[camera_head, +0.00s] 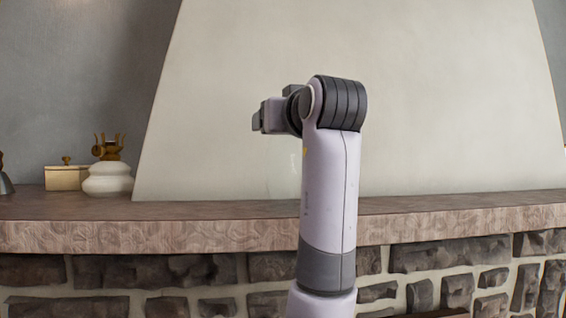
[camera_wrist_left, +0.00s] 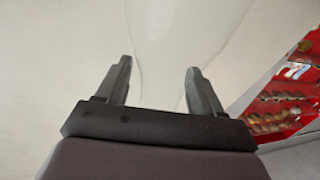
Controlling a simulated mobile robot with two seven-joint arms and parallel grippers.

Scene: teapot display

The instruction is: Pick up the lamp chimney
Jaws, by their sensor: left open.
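The lamp chimney (camera_head: 283,172) is clear glass and very faint in the head view. It stands on the mantel shelf in front of the pale chimney breast, partly hidden behind my arm. In the left wrist view the glass (camera_wrist_left: 163,62) shows as a faint outline, wider beyond the fingertips and narrower between the fingers. My left gripper (camera_head: 272,112) is above the chimney in the head view. In the left wrist view the gripper (camera_wrist_left: 159,68) is open, with a finger on each side of the glass outline; contact cannot be told. My right gripper is not in view.
The mantel shelf (camera_head: 150,235) runs across above a stone wall. A white pot (camera_head: 108,180), a small cream box (camera_head: 66,178) and a brown ornament (camera_head: 107,148) stand at left. The shelf right of my arm is clear. A red patterned area (camera_wrist_left: 285,105) shows in the wrist view.

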